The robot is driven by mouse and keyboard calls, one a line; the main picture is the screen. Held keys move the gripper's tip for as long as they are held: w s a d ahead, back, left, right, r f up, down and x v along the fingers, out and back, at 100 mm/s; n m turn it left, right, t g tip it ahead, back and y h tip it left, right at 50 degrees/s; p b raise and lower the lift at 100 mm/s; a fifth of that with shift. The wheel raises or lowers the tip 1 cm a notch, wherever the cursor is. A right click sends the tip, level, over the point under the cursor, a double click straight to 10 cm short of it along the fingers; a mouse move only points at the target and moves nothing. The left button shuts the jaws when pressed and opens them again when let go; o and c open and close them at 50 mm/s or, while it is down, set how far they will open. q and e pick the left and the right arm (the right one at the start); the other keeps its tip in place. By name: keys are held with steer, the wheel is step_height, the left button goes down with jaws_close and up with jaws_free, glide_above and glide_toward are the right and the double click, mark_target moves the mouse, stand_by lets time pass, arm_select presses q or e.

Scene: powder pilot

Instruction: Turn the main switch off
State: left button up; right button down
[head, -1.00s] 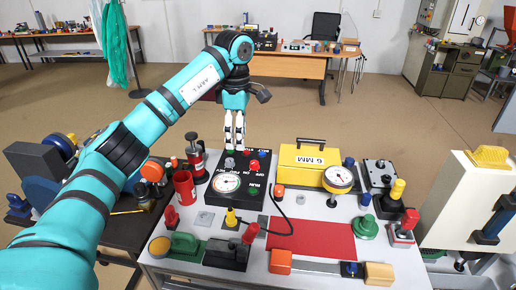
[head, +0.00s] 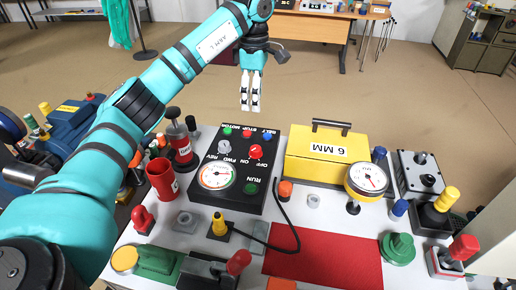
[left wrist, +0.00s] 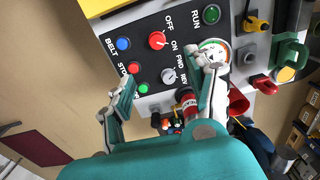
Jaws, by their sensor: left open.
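The black control panel (head: 208,200) stands on the white table. The main switch is taken to be its red knob (head: 256,151), with OFF and ON labels beside it. In the left wrist view the red knob (left wrist: 157,40) is clear of both fingers. Its exact setting is hard to read. My left gripper (head: 250,106) is open and empty, fingers pointing down, above or beyond the panel's far edge in the head view. In the left wrist view the gripper (left wrist: 168,85) has its fingers apart, with the panel between and beyond them. My right gripper is not in view.
A grey FWD/REV knob (head: 223,147), a dial (head: 216,176) and several coloured buttons share the panel. A yellow box (head: 326,158) stands to the right. A red cup (head: 161,179) and a red-and-black cylinder (head: 181,143) stand to the left.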

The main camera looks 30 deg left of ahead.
mark_target(256, 148)
arm_select(q)
steer(key=f+p, duration=0.1)
steer(key=f, duration=0.5)
steer(key=f+p, duration=0.1)
steer(key=f, duration=0.5)
steer(key=f+p, duration=0.1)
steer(key=f, duration=0.5)
steer(key=shift+w+a+f, duration=0.1)
steer(key=shift+w+f, duration=0.2)
steer(key=shift+w, duration=0.1)
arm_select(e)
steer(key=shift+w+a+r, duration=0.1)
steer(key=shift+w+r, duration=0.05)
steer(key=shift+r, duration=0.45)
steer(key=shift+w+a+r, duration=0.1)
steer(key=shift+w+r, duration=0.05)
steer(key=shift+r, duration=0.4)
arm_select(q)
steer(key=c, duration=1.1)
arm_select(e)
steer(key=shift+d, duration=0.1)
